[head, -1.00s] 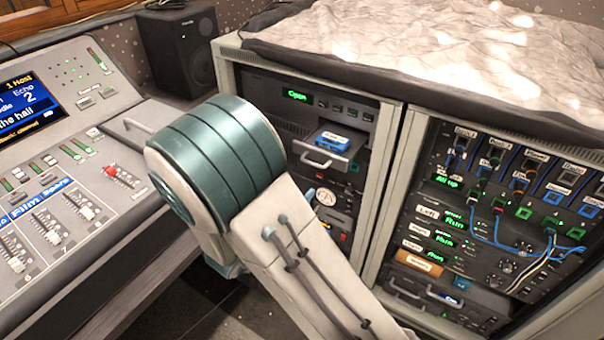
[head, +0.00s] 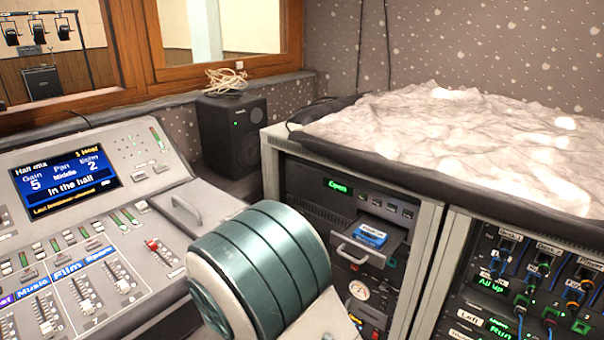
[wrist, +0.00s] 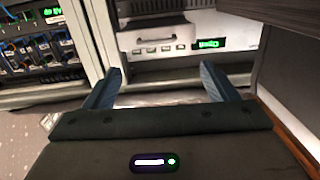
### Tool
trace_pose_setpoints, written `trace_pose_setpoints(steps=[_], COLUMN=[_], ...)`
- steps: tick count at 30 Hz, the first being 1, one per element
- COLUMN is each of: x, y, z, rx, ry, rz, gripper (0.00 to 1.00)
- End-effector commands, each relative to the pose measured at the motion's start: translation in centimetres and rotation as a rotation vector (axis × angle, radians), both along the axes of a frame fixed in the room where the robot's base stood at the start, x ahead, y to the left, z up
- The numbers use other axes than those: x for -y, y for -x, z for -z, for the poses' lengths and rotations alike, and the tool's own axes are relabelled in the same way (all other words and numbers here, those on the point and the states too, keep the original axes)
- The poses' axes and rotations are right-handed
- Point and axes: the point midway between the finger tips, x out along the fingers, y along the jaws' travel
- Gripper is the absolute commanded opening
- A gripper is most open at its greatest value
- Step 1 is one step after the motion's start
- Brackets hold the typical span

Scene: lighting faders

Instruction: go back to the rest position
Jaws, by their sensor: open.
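My gripper (wrist: 157,92) shows in the wrist view with its two blue-grey fingers spread wide apart and nothing between them. Beyond the fingers is the front of a rack unit with a green lit display (wrist: 211,44) and a row of small buttons. The gripper itself is hidden in the head view. There, a teal and white link of my arm stands in front, between the mixing desk (head: 187,212) and the equipment rack (head: 428,235).
An open drawer (head: 362,252) with a blue item (head: 370,236) juts from the rack. A black speaker (head: 232,132) stands behind the desk. A crumpled pale cover (head: 450,140) lies on the rack. A patch cabinet (head: 520,280) stands at the right.

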Motion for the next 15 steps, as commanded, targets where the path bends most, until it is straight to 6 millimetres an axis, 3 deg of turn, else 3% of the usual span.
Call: trace_pose_setpoints(steps=[9, 15], x=[-0.8, -1.6], y=[-4.9, -5.1], z=[-4.7, -9.0], rx=[-0.186, -0.334], ry=[-0.382, -0.545], rz=[-0.276, -0.486], gripper=[0.80, 0.80])
